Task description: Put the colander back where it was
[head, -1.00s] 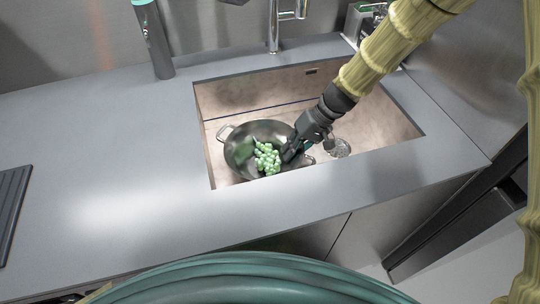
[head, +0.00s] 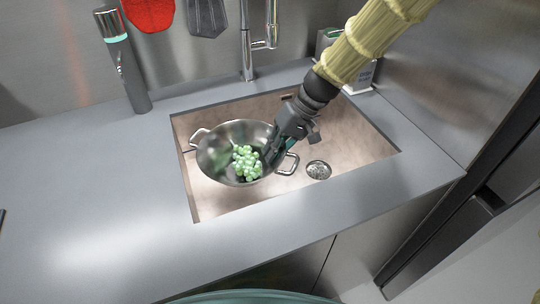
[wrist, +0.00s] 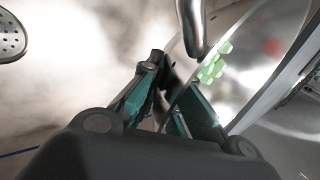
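The colander (head: 215,158) is a round metal bowl with two loop handles, over the left part of the sink. It appears lifted off the sink floor. Green grapes (head: 246,162) lie inside it; some show in the wrist view (wrist: 213,65). My gripper (head: 272,158) is at the colander's right side, beside the right handle. In the wrist view my gripper's fingers (wrist: 172,105) are closed around the colander's rim (wrist: 182,92). The exact contact is partly hidden by the fingers.
The sink (head: 345,185) is recessed in a grey counter (head: 90,215), with a drain (head: 318,170) right of the colander. A tap (head: 247,45) stands behind it, and a dark cylinder (head: 130,75) at the back left. The counter left of the sink is clear.

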